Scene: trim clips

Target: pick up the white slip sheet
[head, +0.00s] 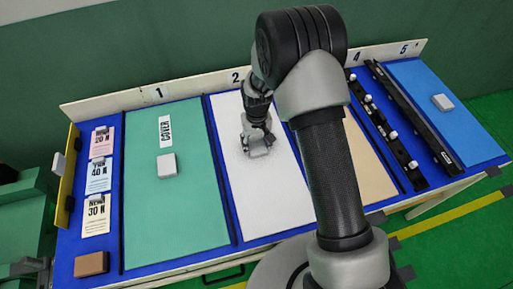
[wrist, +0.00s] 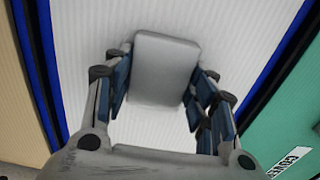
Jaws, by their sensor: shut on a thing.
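The white slip sheet (head: 274,200) lies flat in slot 2 of the blue-topped bench, its pale ribbed surface also filling the middle of the wrist view (wrist: 235,40). A light grey block (wrist: 166,62) sits on the sheet. It also shows in the head view (head: 258,151), partly covered by my gripper (head: 257,141). In the wrist view my gripper (wrist: 158,92) has its fingers on both sides of the block, shut on it. My arm hides the sheet's right part in the head view.
A green cover sheet (head: 185,215) with a grey block lies left. A tan sheet (head: 372,175), black rails with clips (head: 393,138) and a blue sheet (head: 467,135) lie right. Small cards (head: 98,175) and a brown block (head: 91,264) are far left.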

